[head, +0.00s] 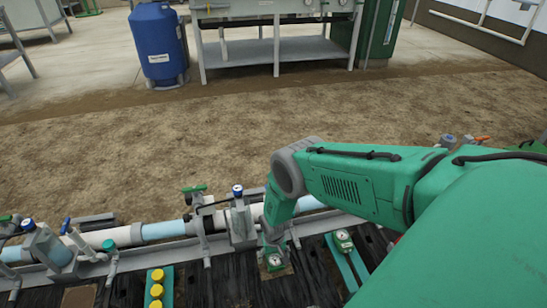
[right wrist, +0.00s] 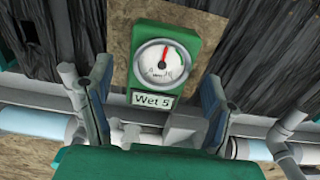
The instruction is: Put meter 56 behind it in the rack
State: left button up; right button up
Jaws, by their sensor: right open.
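A green meter (right wrist: 163,62) with a round white dial and a red needle shows in the right wrist view. Its label reads "Wet 5"; I cannot read a number 56. It also shows in the head view (head: 274,262), lying over a brown patch on the dark ground cover. My right gripper (right wrist: 158,72) is open, with one finger on each side of the meter's lower part; I cannot tell whether they touch it. A second green meter (head: 344,240) sits on a green strip (head: 338,262) to the right, perhaps the rack. My left gripper is not in view.
White and light blue pipes (head: 165,230) with valves and grey brackets run behind the meters. A green strip with yellow caps (head: 157,290) lies to the left. A blue tank (head: 158,45) and a metal bench (head: 265,50) stand far back. Bare soil lies between.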

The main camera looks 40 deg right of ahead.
jog(key=shift+d+f, duration=0.15)
jog(key=shift+f, duration=0.75)
jog(key=shift+c, duration=0.4)
jog(key=c, duration=1.2)
jog(key=shift+r+p, duration=4)
jog(key=shift+r, duration=1.55)
jog(key=shift+c, duration=0.2)
